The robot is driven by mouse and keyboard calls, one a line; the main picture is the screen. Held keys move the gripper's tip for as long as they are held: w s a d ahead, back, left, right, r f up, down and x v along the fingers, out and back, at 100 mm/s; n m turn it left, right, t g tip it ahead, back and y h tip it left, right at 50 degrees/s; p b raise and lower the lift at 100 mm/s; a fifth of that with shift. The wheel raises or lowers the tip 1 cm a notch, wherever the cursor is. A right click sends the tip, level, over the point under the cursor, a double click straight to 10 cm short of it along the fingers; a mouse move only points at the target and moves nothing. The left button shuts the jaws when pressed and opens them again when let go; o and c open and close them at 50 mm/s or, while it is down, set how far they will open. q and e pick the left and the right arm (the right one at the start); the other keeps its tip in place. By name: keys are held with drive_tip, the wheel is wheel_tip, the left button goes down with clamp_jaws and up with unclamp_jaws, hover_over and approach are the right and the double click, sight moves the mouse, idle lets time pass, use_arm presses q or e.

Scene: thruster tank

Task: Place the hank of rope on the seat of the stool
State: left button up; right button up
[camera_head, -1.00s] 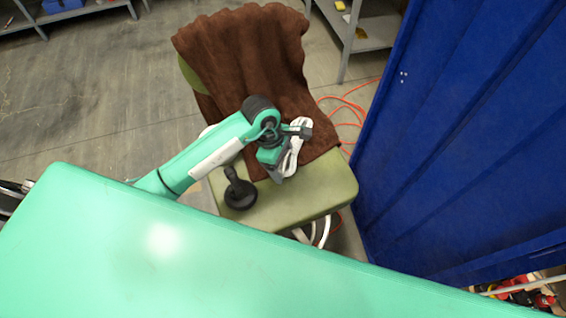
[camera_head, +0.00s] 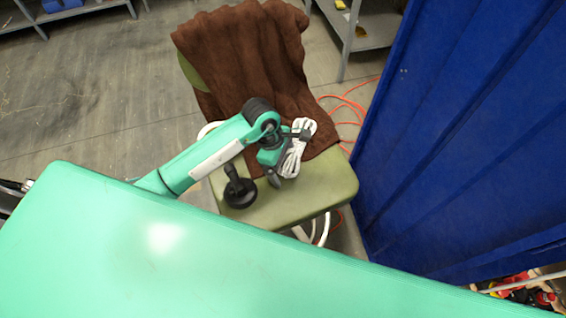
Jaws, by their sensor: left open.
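The stool has an olive-green padded seat (camera_head: 310,193), partly covered by a brown cloth (camera_head: 245,50). The white hank of rope (camera_head: 297,150) appears over the front edge of the cloth and the seat, beside my left gripper. My left gripper (camera_head: 289,156) is open, with one dark finger above the hank and the other at its lower left. The gripper hides part of the rope. I cannot tell whether the fingers touch it or exactly how it rests. My right gripper is not in view.
A black round-based object (camera_head: 238,190) stands on the seat's left part. A tall blue panel (camera_head: 460,130) stands close on the right. An orange cable (camera_head: 350,110) lies on the floor behind the stool. Grey shelves (camera_head: 375,30) stand at the back. Floor on the left is clear.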

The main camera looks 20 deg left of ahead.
use_arm(q)
drive_tip(key=shift+s+f, duration=0.15)
drive_tip(key=shift+f, duration=0.05)
drive_tip(key=shift+r+p, duration=0.6)
drive_tip(key=shift+p, duration=0.05)
drive_tip(key=b+v, duration=0.3)
drive_tip(key=v, duration=0.8)
drive_tip(key=shift+w+a+r, duration=0.25)
drive_tip(key=shift+r, duration=0.1)
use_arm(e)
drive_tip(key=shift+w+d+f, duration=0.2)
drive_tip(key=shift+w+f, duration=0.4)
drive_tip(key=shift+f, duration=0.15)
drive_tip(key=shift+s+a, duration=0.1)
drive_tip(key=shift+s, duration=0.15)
